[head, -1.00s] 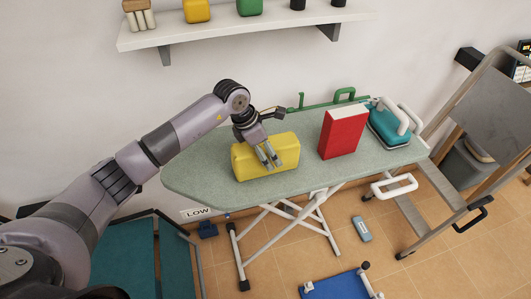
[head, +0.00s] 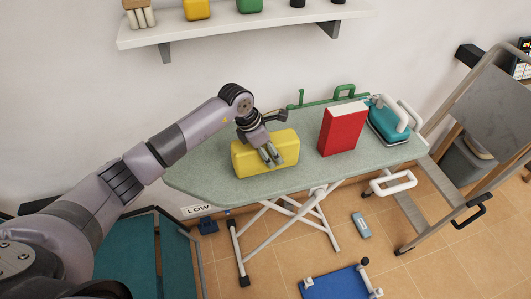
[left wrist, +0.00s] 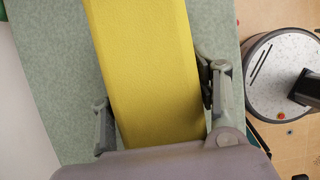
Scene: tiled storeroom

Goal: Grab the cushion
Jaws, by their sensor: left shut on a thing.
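The yellow cushion (head: 250,158) is a block-shaped piece lying on the green ironing board (head: 205,170), toward its left end. My left gripper (head: 271,155) reaches down over the cushion from above, its fingers against it. In the left wrist view the cushion (left wrist: 150,70) runs between the two fingers of my left gripper (left wrist: 160,115), one on each side. The gripper is shut on the cushion. The cushion appears to rest on the board; whether it is lifted at all cannot be told. My right gripper is not in view.
A red book-like box (head: 342,130) stands right of the cushion, and a teal iron-like object (head: 386,124) lies farther right. A wall shelf (head: 240,24) with several items hangs above. A blue platform (head: 335,285) lies on the floor.

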